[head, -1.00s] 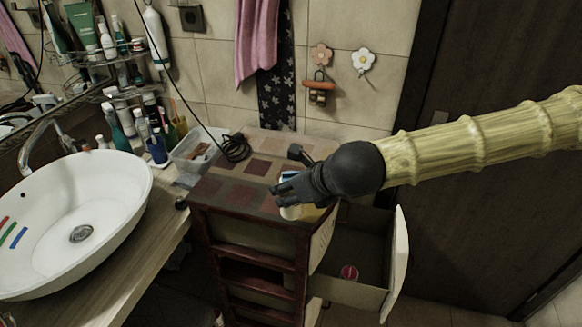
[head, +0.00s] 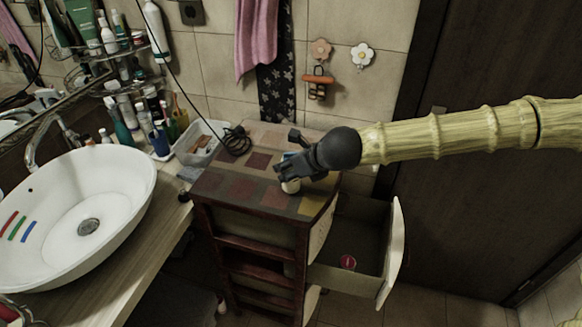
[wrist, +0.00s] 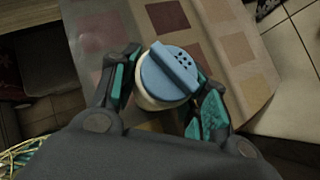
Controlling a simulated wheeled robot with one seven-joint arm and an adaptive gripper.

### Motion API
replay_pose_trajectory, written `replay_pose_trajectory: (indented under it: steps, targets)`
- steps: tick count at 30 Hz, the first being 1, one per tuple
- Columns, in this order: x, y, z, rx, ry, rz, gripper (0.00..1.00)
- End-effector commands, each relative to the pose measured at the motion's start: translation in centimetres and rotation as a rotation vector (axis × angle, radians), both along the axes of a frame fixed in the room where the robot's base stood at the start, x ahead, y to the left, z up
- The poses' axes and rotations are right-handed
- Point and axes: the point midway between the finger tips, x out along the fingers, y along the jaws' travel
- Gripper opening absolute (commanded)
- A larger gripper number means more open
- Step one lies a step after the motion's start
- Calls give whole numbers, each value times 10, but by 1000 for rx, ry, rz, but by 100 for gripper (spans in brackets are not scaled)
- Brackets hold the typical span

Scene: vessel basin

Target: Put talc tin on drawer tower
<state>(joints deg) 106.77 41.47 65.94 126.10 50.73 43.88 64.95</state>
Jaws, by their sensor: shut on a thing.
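The talc tin (wrist: 167,75) has a pale body and a blue lid with small holes. In the wrist view it stands between the two fingers of my gripper (wrist: 160,88), which is shut on it. In the head view the tin (head: 290,186) shows its pale lower part beneath my dark gripper (head: 292,170), over the front right part of the drawer tower's top (head: 240,187). The top is patterned with brown and tan squares. I cannot tell whether the tin's base touches it. My gripper hides much of the tin.
A drawer (head: 352,240) stands open on the tower's right side, with a small red round thing (head: 348,262) inside. The white basin (head: 112,190) is at left.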

Motion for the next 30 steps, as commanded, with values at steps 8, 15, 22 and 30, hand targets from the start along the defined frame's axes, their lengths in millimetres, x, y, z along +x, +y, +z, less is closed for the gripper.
replay_pose_trajectory:
  steps: [8, 15, 22, 30]
  targets:
    - [0, 0, -8, 1, -2, 1, 15]
    - [0, 0, -10, 0, -1, 1, 15]
    - [0, 0, -11, 0, -1, 1, 66]
    - [0, 0, -11, 0, -1, 1, 66]
